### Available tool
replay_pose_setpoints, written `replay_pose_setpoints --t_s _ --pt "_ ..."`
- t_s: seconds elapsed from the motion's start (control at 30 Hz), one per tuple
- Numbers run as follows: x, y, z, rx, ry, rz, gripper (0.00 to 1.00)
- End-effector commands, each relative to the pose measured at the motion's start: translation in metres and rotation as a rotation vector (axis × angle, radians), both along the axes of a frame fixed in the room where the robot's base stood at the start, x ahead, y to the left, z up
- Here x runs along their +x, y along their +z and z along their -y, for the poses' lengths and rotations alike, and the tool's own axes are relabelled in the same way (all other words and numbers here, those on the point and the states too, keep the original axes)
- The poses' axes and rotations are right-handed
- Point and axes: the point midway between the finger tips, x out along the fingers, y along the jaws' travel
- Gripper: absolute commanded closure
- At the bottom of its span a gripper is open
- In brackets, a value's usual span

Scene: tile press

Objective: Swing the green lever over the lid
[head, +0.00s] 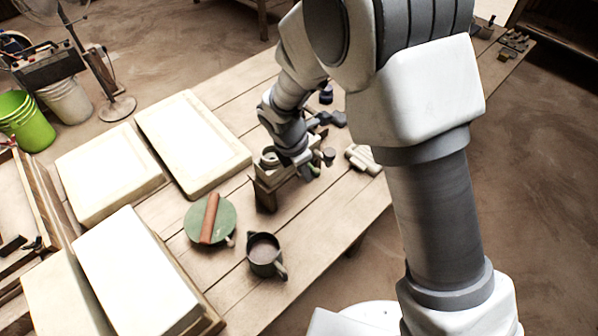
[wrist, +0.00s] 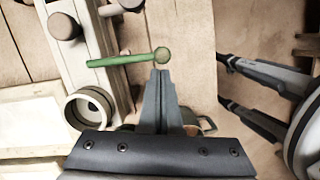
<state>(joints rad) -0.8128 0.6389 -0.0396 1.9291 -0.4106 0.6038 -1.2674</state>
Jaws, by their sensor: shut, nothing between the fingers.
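I cannot clearly make out the lid.
A green disc (head: 192,222) with a brown roller (head: 209,218) and a dark mug (head: 263,262) stand in front of the press. Pale slabs (head: 193,143) lie to the left.

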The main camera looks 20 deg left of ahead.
Motion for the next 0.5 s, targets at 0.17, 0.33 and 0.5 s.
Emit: replay_pose_setpoints --t_s 0.17,0.33,0.5 --pt "0.0000 0.0000 -0.0001 0.000 0.000 0.000 1.00" --pt "0.0017 0.0006 0.0020 0.001 0.015 0.000 1.00" --pt "0.0083 0.0020 0.0093 0.001 0.083 0.000 1.00"
